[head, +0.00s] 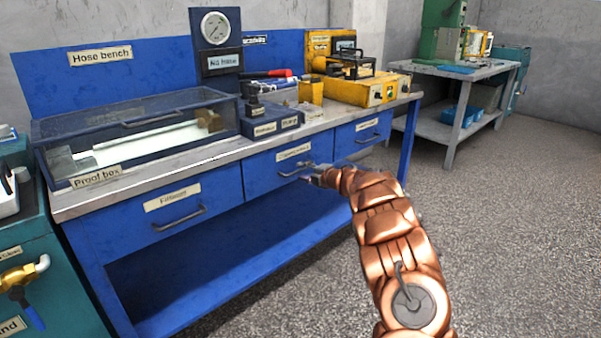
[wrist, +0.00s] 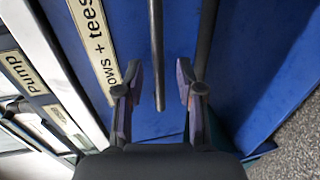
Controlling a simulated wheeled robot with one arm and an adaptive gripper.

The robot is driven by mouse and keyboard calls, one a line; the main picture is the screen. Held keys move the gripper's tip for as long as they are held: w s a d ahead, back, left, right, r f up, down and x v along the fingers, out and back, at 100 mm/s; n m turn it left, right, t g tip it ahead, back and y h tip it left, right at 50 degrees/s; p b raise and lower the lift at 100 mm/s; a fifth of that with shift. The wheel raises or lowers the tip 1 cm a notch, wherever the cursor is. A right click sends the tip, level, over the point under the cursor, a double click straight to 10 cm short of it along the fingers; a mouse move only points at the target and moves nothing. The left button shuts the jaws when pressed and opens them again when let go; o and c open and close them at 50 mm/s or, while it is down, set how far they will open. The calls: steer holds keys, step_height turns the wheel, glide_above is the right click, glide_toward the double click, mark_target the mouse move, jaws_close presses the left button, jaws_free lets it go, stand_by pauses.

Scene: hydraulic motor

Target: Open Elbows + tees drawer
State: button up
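The elbows + tees drawer (head: 262,177) is the blue middle drawer of the hose bench and looks closed. Its label is too small to read in the head view, but "ows + tees" shows on the label (wrist: 93,42) in the wrist view. The drawer's grey bar handle (head: 290,172) is below the label. My gripper (head: 311,175) is at the handle's right end. In the wrist view, my gripper (wrist: 158,82) is open, its fingers on either side of a grey bar that looks like the handle (wrist: 157,50), with gaps on both sides.
The proof box (head: 130,130) and a yellow unit (head: 375,90) stand on the bench top. The floor (head: 500,220) to the right is clear.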

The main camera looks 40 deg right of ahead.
steer(key=shift+x, duration=1)
jaws_close()
